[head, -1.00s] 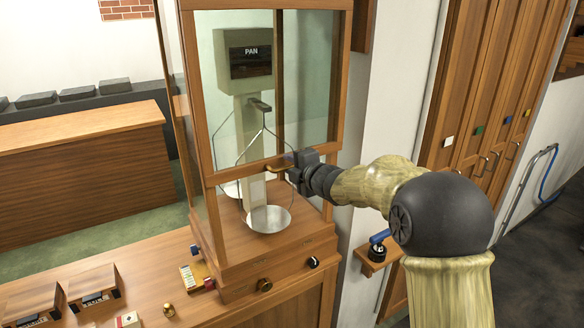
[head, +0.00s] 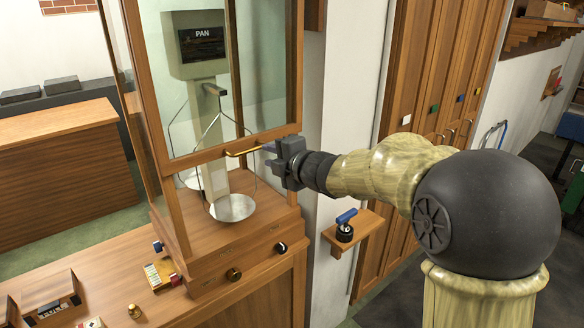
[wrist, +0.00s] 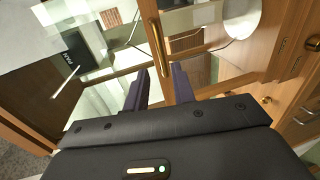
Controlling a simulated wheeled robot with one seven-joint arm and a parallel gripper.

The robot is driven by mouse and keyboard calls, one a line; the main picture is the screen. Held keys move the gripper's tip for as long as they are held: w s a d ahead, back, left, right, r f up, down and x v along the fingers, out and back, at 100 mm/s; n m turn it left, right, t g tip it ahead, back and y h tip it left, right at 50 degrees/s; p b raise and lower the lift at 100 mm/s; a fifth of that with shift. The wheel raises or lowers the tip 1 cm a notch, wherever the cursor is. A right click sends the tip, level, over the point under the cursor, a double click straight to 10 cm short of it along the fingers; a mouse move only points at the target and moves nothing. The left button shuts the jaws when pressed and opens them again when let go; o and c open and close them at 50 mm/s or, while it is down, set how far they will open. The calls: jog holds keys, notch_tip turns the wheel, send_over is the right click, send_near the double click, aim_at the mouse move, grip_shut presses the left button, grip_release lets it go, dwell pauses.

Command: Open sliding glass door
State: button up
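The sliding glass door (head: 200,80) is a wood-framed pane on the front of a tall wooden case. Its lower rail (head: 205,157) stands well above the case floor, leaving a gap below it. A brass bar handle (head: 243,151) is fixed to this rail; it also shows in the wrist view (wrist: 158,45). My gripper (head: 268,154) is at the handle's right end. In the wrist view its two dark fingers (wrist: 160,85) are apart, with the handle's near end between or just beyond them and gaps at the sides. Contact cannot be made out.
Inside the case hangs a metal pan (head: 232,208) below a scale marked PAN (head: 203,45). Knobs (head: 234,274) sit on the case base. A small shelf (head: 358,232) with a blue-handled item is right of the case. Small boxes lie on the counter at lower left.

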jog(key=b+v, duration=0.1)
jog(key=v, duration=0.6)
jog(key=shift+s+d, duration=0.15)
jog(key=shift+s, duration=0.05)
jog(key=s+d+f+m+g+h, duration=0.1)
jog(key=s+d+f+m+h, duration=0.2)
jog(key=d+f+m+h, duration=0.9)
jog(key=s+d+f+m+g, duration=0.4)
jog(key=s+f+m, duration=0.3)
jog(key=s, duration=0.2)
jog(key=s+d+f+m+g+y, duration=0.1)
jog(key=s+d+f+m+g, duration=0.2)
jog(key=s+f+m, duration=0.4)
jog(key=shift+s+d+m+g, duration=0.3)
jog(key=shift+s+d+g, duration=0.15)
jog(key=shift+s, duration=0.8)
